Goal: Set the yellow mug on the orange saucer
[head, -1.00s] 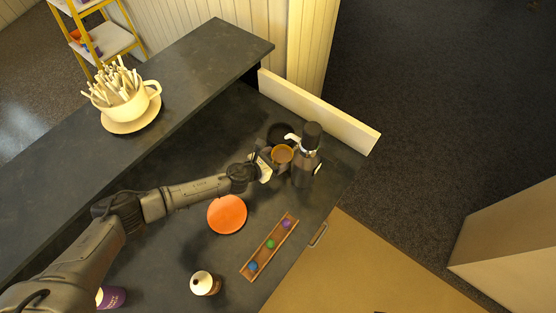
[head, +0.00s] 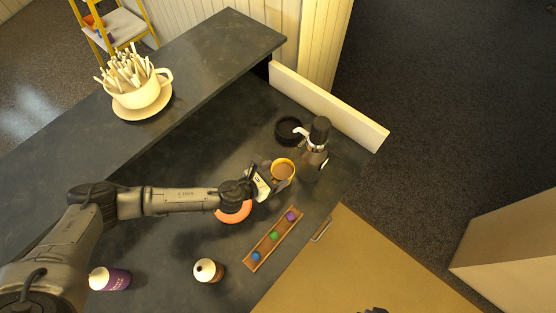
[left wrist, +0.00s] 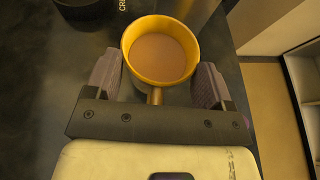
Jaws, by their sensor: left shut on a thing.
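The yellow mug (head: 283,169), filled with a brown drink, is held in my left gripper (head: 272,174). In the left wrist view the mug (left wrist: 160,76) is upright, with its handle between the two fingers of the gripper (left wrist: 157,90). The orange saucer (head: 235,213) lies on the dark counter, partly hidden under my left wrist. The mug is up and to the right of the saucer in the head view, apart from it. My right gripper cannot be made out; a small dark piece shows at the bottom edge of the head view.
A black-topped dispenser (head: 316,150) stands close right of the mug, with a black round dish (head: 289,130) behind. A wooden tray (head: 271,242) of coloured balls lies in front. A brown-and-white cup (head: 208,271) and purple container (head: 110,279) stand lower left.

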